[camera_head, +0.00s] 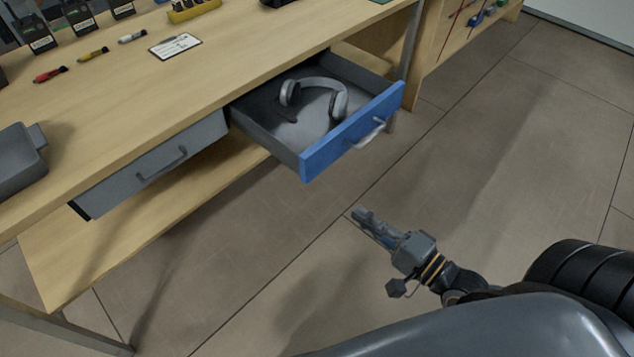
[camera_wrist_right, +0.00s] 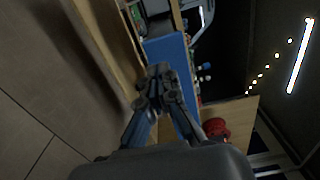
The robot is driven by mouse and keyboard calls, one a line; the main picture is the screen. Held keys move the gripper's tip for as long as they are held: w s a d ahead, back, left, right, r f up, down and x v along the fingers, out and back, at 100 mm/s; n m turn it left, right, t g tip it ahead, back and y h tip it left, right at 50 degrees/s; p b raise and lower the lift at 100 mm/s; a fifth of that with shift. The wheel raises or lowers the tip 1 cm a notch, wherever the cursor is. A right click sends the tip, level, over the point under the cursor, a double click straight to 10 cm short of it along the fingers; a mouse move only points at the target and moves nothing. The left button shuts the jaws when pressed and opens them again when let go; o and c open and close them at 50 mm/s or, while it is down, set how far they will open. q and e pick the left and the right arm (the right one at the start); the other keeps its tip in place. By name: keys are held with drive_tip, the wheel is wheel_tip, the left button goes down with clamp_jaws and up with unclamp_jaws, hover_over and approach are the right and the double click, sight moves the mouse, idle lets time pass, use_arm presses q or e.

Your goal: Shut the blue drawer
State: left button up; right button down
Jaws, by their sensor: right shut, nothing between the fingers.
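The blue drawer (camera_head: 325,151) stands pulled out from under the wooden workbench, at the upper middle of the head view. Grey headphones (camera_head: 313,91) lie inside it. A light handle (camera_head: 369,134) is on its blue front. My right gripper (camera_head: 358,213) is shut and empty, apart from the drawer, in front of and below its front in the head view. In the right wrist view the shut fingers (camera_wrist_right: 159,72) point toward the blue front (camera_wrist_right: 172,60), with a gap that is hard to judge. My left gripper is not in view.
A grey drawer (camera_head: 155,165) to the left is closed. The bench top (camera_head: 130,100) carries markers, a label card (camera_head: 175,45) and a grey case (camera_head: 17,160). A metal bench leg (camera_head: 409,40) stands beside the blue drawer. The floor in front is clear.

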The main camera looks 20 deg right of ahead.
sight(307, 174)
drive_tip(key=x, duration=1.2)
drive_tip(key=shift+w, duration=0.15)
drive_tip(key=shift+w+a, duration=0.1)
drive_tip(key=shift+w, duration=0.2)
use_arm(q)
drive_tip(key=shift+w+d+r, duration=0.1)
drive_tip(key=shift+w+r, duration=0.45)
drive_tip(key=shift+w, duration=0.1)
use_arm(e)
drive_tip(key=shift+w, duration=0.1)
